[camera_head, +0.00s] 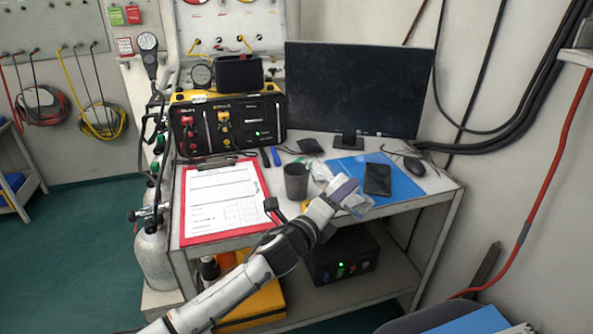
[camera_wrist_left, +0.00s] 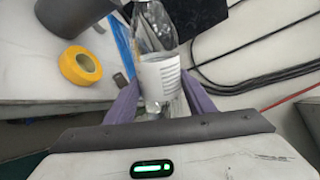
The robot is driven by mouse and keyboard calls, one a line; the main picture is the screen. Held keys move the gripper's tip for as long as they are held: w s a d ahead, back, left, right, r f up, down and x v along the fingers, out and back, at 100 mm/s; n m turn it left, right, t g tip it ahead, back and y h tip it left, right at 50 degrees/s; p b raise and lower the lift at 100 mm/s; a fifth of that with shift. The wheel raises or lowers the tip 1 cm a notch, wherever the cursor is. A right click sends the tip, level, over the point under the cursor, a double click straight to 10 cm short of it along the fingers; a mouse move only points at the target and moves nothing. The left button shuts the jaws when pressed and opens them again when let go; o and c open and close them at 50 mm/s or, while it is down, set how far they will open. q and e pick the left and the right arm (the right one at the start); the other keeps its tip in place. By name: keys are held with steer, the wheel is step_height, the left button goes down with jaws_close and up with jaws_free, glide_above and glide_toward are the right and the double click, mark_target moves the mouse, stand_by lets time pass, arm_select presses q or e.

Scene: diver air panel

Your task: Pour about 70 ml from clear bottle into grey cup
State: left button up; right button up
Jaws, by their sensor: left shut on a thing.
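My left gripper (camera_head: 345,190) is shut on the clear bottle (camera_head: 358,206), over the right part of the desk. In the left wrist view the bottle (camera_wrist_left: 160,75) stands between the purple fingers, with a white lined label; the picture cuts off one end. In the head view the fingers hide its middle, and it appears tilted. The liquid level cannot be made out. The grey cup (camera_head: 296,182) stands upright on the desk, left of the gripper and apart from it. It also shows at the top left of the wrist view (camera_wrist_left: 72,14). My right gripper is not in view.
A yellow tape roll (camera_wrist_left: 80,65) lies near the cup. A blue mat (camera_head: 400,186) with a dark phone-like device (camera_head: 377,180) is to the right. A clipboard (camera_head: 222,200) lies left. A monitor (camera_head: 358,88) and an air panel box (camera_head: 228,124) stand behind.

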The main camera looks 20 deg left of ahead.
mark_target(329, 184)
arm_select(q)
steer(key=shift+w+a+f+m, duration=0.1)
steer(key=shift+a+f+m, duration=0.15)
steer(key=shift+m, duration=0.25)
steer(key=r+p, duration=0.1)
steer(key=r+m+p, duration=0.1)
steer(key=r, duration=0.1)
steer(key=shift+w+a+m+p, duration=0.2)
steer(key=shift+a+m+p, duration=0.1)
steer(key=shift+a, duration=0.05)
steer(key=shift+w+a+m, duration=0.2)
steer(key=shift+a+m, duration=0.35)
steer(key=shift+m, duration=0.25)
steer(key=shift+w+a+r+m+t, duration=0.1)
steer(key=shift+a+m+t, duration=0.25)
steer(key=shift+m, duration=1.25)
steer(key=m, duration=0.1)
steer(key=m+b, duration=0.1)
steer(key=shift+w+a+f+m, duration=0.15)
steer(key=shift+a+f+m, duration=0.1)
steer(key=shift+m, duration=0.15)
steer(key=shift+a+r+m, duration=0.1)
steer(key=shift+r+m, duration=0.05)
steer(key=shift+m, duration=0.45)
steer(key=shift+w+a+r+m+p, duration=0.1)
steer(key=shift+r+m+p, duration=0.2)
steer(key=shift+m+p, duration=0.1)
steer(key=shift+a+r+m, duration=0.1)
steer(key=shift+m, duration=0.3)
